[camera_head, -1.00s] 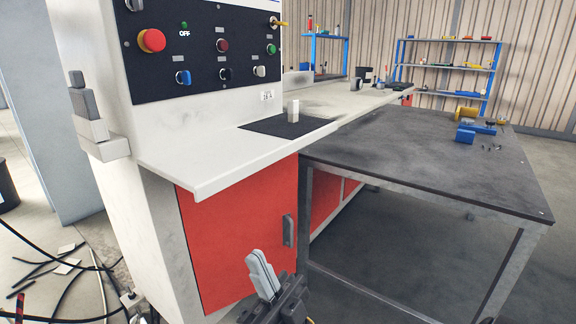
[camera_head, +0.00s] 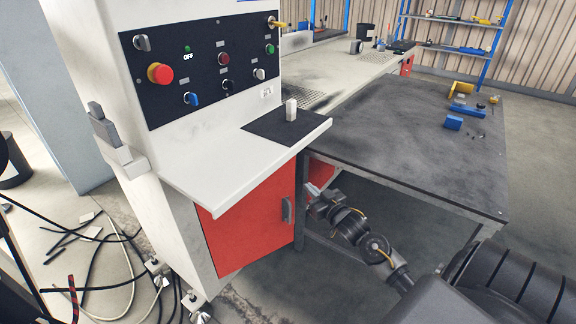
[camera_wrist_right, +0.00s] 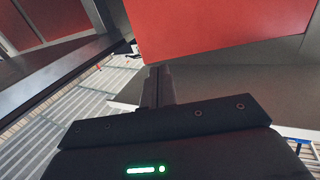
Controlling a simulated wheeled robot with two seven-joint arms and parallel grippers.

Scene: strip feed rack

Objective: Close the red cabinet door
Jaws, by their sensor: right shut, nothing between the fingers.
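The red cabinet door (camera_head: 248,228) is under the white shelf of the control cabinet, with a grey handle (camera_head: 286,210) near its right edge. It looks about flush with the cabinet front; I cannot tell whether a small gap remains. My right gripper (camera_head: 312,194) is just right of the handle, beside the door's right edge and below the dark table's corner. Its fingertips are small and partly unclear there. In the right wrist view my gripper (camera_wrist_right: 157,86) is shut and empty, with a red panel (camera_wrist_right: 215,28) beyond it. My left gripper is out of view.
The dark table (camera_head: 410,140) stands close on the right, above my right forearm. Another red panel (camera_head: 321,171) shows beneath it. A small pale block (camera_head: 291,109) stands on a black mat (camera_head: 268,134) on the shelf. Cables (camera_head: 105,262) lie on the floor at left.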

